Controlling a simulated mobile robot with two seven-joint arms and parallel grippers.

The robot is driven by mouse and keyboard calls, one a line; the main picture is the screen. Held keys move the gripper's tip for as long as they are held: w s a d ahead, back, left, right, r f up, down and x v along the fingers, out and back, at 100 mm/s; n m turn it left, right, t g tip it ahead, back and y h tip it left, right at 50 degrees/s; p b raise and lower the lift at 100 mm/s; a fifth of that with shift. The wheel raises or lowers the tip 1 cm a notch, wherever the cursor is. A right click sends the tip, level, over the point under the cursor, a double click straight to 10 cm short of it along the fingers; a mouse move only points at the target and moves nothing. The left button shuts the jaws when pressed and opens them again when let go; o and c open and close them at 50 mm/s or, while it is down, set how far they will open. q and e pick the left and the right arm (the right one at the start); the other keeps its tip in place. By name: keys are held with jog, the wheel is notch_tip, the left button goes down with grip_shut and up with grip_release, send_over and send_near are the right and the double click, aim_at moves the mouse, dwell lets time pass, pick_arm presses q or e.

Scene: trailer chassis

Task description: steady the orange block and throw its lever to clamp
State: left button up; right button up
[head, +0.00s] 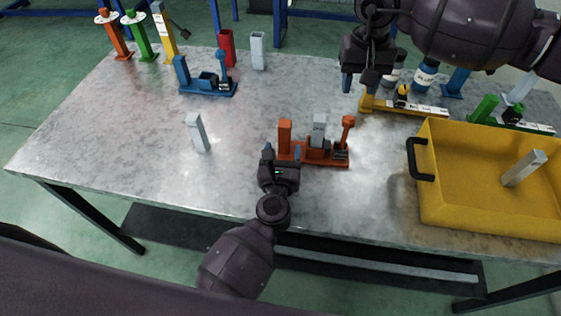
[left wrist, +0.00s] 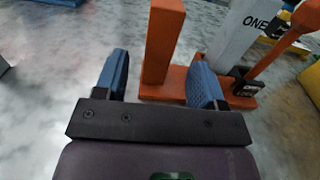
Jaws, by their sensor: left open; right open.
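The orange block (head: 312,159) stands on the table in front of me. My left gripper (head: 282,151) is open at the block's near left side. In the left wrist view its blue fingertips (left wrist: 162,85) are apart, with the orange post (left wrist: 163,42) just beyond them and roughly between them. My right gripper (head: 359,82) is open and empty above the table, behind the block.
A yellow bin (head: 440,209) with a grey bar inside stands at the right. A loose grey bar (head: 198,133) stands left of the block. A blue clamp block (head: 207,87) is behind, with yellow (head: 404,105) and green ones at the right rear.

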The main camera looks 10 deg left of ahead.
aim_at(284, 140)
pick_arm(q)
jog(key=shift+w+a, duration=0.15)
jog(key=shift+w, duration=1.55)
jog(key=shift+w+a, duration=0.1)
jog(key=shift+w, duration=1.55)
jog(key=shift+c, duration=0.3)
